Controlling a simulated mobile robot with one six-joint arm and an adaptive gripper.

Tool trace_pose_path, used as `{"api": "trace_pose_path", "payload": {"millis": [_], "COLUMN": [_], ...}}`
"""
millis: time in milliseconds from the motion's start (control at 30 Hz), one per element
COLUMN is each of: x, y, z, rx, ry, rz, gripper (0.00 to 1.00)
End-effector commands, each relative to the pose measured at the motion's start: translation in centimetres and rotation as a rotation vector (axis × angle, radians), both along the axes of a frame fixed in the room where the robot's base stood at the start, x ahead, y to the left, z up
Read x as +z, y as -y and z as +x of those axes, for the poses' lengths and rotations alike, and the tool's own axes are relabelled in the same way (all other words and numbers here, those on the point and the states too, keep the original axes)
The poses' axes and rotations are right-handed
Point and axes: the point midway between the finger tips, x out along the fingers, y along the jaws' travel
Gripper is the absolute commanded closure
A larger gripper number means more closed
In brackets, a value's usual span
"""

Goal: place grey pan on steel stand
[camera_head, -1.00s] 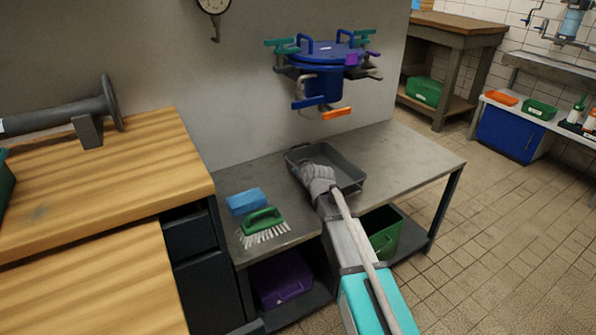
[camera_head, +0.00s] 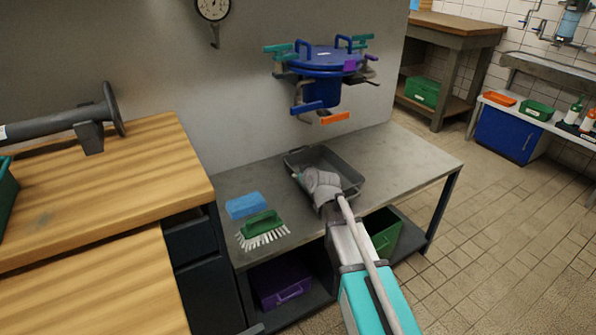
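The grey pan (camera_head: 343,165) is a shallow rectangular tray with raised walls. It is at the back middle of the steel stand (camera_head: 405,163), a grey metal table with a lower shelf, in the head view. I cannot tell whether the pan rests on the top or hangs just above it. My gripper (camera_head: 318,180) is over the pan's near left part, and my arm reaches it from the lower right. My wrist hides the fingertips and part of the pan, so whether the fingers hold its wall is not visible.
A blue sponge (camera_head: 245,205) and a green brush (camera_head: 262,225) lie on the stand's left end. A blue pot-like vessel with clamps (camera_head: 322,75) is on the wall above. A wooden workbench (camera_head: 100,180) adjoins on the left. The stand's right end is clear.

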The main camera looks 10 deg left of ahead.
Motion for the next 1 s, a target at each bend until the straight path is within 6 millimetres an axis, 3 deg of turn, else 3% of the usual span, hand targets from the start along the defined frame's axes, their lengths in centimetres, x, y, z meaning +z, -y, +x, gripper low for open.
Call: {"api": "trace_pose_path", "payload": {"millis": [100,400,1000], "x": [1.4,3.3,3.7], "y": [1.0,2.6,3.2], "z": [-2.0,-5.3,-6.3], "rx": [-0.001,0.000,0.000], "ry": [0.000,0.000,0.000], "rz": [0.000,0.000,0.000], "gripper": [0.57,0.57,0.57]}}
